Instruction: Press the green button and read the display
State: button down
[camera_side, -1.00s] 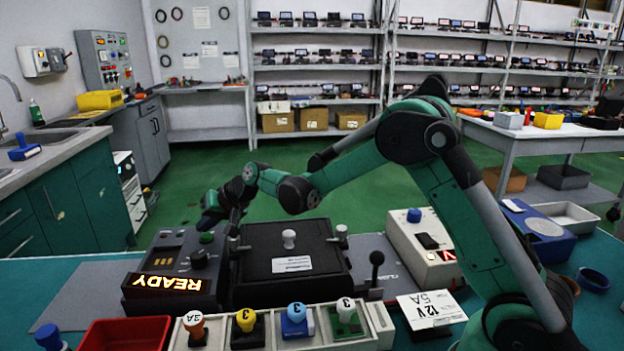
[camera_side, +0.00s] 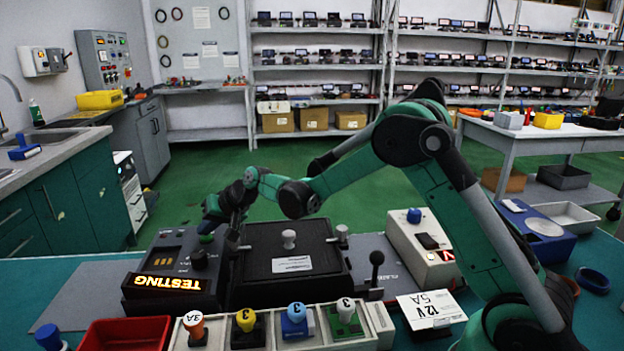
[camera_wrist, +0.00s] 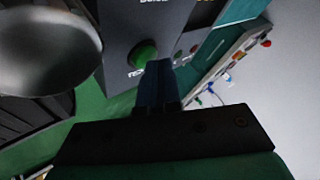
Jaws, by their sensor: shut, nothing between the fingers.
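The green button (camera_side: 206,238) sits on the dark tester box with the knob, and it also shows in the wrist view (camera_wrist: 143,54). My gripper (camera_side: 209,227) is shut and empty, with its fingertips right at the button. In the wrist view the fingertips (camera_wrist: 158,70) lie just beside the button's edge; I cannot tell whether they touch it. The display (camera_side: 166,282) on the front of the box is lit orange and reads "TESTING", upside down in the side view.
A black lidded fixture (camera_side: 290,262) with a white knob stands right of the tester. A lever (camera_side: 376,268) is beside it. A row of numbered modules (camera_side: 294,320) and a red tray (camera_side: 124,335) lie in front. A white-topped box (camera_side: 425,245) stands to the right.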

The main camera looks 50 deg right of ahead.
dwell(0.3)
jog(key=shift+r, duration=0.85)
jog(key=shift+r, duration=2.5)
jog(key=shift+s, duration=0.1)
jog(key=n+g+h, duration=0.1)
jog(key=n, duration=0.1)
send_near(212, 242)
jog(key=s+a+r, duration=0.3)
jog(key=s+r, duration=0.3)
jog(key=s+d+f+n+h, duration=0.1)
jog(key=s+f, duration=0.3)
jog(key=s, duration=0.8)
jog(key=shift+f+n+g+h, duration=0.15)
jog(key=shift+n+g+h, duration=0.15)
jog(key=shift+n+h, duration=0.45)
dwell(1.2)
